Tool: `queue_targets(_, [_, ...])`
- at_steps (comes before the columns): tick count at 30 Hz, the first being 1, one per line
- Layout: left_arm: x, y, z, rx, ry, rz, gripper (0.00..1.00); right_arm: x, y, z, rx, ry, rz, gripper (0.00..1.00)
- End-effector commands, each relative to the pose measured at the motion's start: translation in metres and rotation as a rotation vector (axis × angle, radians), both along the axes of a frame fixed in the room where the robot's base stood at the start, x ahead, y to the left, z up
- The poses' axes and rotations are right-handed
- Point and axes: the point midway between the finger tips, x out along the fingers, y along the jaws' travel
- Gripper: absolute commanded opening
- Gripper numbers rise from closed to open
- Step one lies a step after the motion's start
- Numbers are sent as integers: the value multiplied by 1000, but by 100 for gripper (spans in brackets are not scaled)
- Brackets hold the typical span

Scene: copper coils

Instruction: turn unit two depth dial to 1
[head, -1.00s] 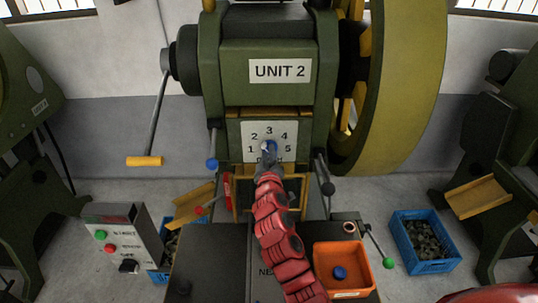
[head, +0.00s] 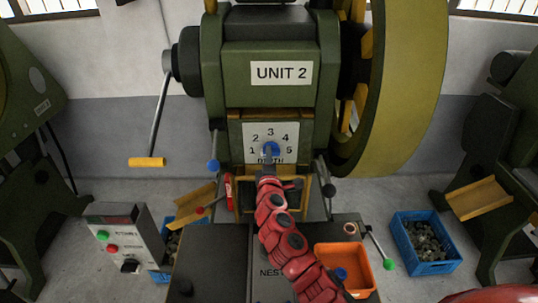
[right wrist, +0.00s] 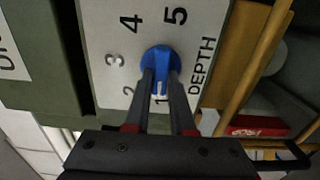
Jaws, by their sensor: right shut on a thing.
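Unit two's blue depth dial (head: 270,149) sits on a white plate (head: 255,132) numbered 1 to 5, under the UNIT 2 sign. My right gripper (head: 268,158) reaches it from below and is shut on the dial. In the right wrist view the two dark fingers lie on either side of the blue dial (right wrist: 161,58), whose ridge shows between them, towards the 1. The fingers partly hide the dial's edges, and its exact setting is hard to read. My left gripper is not in view.
A crank with a yellow handle (head: 146,162) hangs at the left, and a big yellow-rimmed flywheel (head: 405,90) stands at the right. Levers flank the plate. An orange bin (head: 343,262), a control box (head: 122,235) and a blue crate (head: 424,268) stand lower down.

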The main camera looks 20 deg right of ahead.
Motion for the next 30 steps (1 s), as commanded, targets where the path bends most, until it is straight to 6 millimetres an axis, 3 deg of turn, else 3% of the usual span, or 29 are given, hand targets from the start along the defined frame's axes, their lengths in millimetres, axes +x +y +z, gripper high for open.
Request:
queue_targets(9, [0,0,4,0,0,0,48,0,0,-1,-126,36,1,0])
queue_targets(26, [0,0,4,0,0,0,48,0,0,-2,-152,45,1,0])
queue_targets(27, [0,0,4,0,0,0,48,0,0,-2,-151,44,1,28])
queue_targets(30, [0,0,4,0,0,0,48,0,0,-2,-151,44,1,46])
